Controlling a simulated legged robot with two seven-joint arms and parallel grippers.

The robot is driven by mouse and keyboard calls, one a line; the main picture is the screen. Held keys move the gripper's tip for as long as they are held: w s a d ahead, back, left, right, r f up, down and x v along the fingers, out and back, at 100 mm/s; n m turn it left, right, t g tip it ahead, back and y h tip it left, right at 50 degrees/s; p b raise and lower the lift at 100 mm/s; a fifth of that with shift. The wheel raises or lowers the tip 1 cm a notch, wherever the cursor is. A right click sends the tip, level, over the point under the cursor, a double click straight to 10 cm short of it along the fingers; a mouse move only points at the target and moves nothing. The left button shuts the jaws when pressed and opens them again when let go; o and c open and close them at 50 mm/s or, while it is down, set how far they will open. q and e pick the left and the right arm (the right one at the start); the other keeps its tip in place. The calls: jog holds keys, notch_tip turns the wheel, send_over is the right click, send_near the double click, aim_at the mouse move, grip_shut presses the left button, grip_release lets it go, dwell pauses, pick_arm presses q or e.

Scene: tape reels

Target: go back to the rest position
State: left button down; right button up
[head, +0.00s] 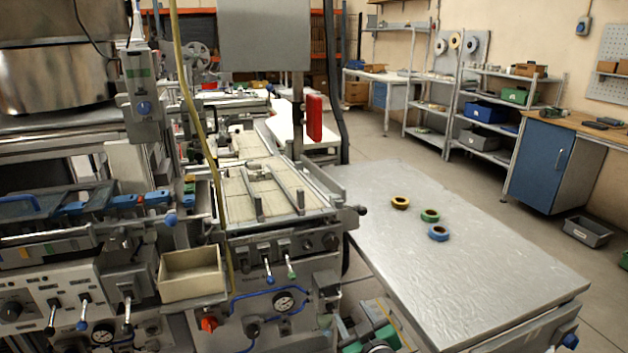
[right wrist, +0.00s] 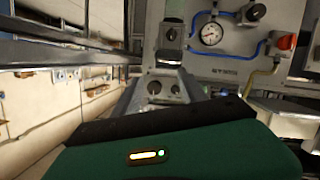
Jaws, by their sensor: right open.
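My right gripper (head: 370,335) shows only partly at the bottom of the head view, low beside the table's left edge. It is open, away from the reels, and I see nothing held in it. In the right wrist view its green housing fills the bottom, in front of the machine's panel. My left gripper is not in view.
The machine with gauges and levers (head: 283,301) stands close to the left of my right arm. An empty beige bin (head: 192,275) hangs at its front. The table's right part is clear. Shelves (head: 490,115) and a blue cabinet (head: 540,165) stand at the back right.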

jog(key=s+d+f+m+g+h, duration=0.1)
jog(key=s+d+f+m+g, duration=0.2)
jog(key=s, duration=0.6)
jog(key=s+d+f+m+g+h, duration=0.1)
jog(key=s+d+f+g, duration=0.35)
jog(key=s, duration=0.45)
jog(key=s+d+f+m+g+h, duration=0.1)
jog(key=s+d+f+m+g, duration=0.2)
jog(key=s, duration=0.5)
notch_tip(320, 180, up, 19)
jog(key=g+p, duration=0.1)
jog(key=p, duration=1.9)
jog(key=shift+a+r+n, duration=0.2)
jog(key=shift+a+n, duration=0.05)
jog(key=shift+n, duration=0.15)
